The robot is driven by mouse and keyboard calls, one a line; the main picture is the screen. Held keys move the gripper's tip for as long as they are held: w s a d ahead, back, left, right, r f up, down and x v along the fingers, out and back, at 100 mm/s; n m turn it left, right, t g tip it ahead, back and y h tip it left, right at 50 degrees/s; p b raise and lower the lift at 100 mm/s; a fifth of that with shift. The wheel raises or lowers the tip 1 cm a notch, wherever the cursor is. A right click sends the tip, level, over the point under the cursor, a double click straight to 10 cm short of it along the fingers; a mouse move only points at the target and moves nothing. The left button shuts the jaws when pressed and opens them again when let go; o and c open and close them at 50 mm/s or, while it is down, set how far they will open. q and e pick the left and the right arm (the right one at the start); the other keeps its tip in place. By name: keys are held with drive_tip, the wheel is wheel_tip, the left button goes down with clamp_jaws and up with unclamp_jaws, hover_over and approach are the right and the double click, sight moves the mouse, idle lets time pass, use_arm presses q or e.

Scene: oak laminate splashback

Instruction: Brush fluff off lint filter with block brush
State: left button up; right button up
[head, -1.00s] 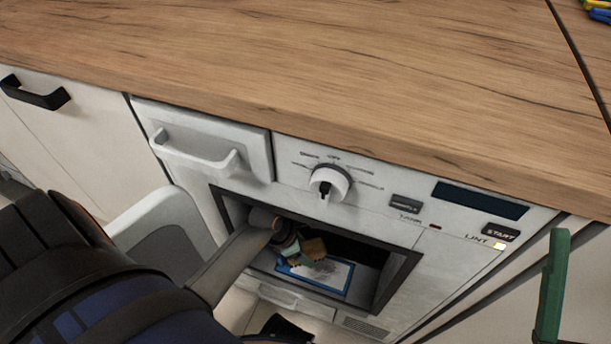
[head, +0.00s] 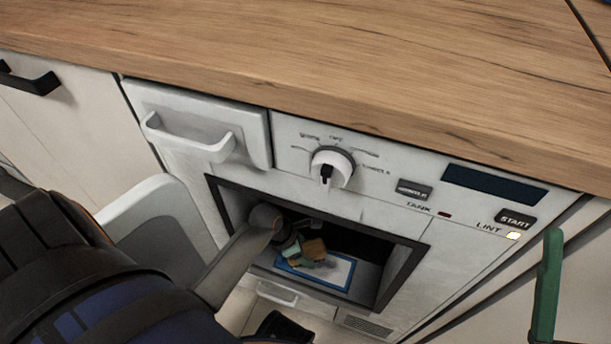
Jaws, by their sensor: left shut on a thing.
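The lint filter (head: 336,278) is a blue-framed pale panel with grey fluff on it, lying inside the dryer's open square opening. My left gripper (head: 300,255) reaches into the opening and is shut on the block brush (head: 314,249), a tan wooden block. The brush is over the left part of the filter; whether its bristles touch the fluff is hard to tell. My left wrist and fingers partly hide the brush and the filter's left side.
The opening's dark frame (head: 406,278) surrounds my left gripper closely. A white door (head: 150,225) stands open at left. Above are a drawer handle (head: 190,140), a dial (head: 331,168) and a lit lint lamp (head: 513,236). A green handle (head: 547,285) is at right.

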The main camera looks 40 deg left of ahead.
use_arm(q)
drive_tip(key=shift+f+b, duration=0.7)
drive_tip(key=shift+f, duration=0.4)
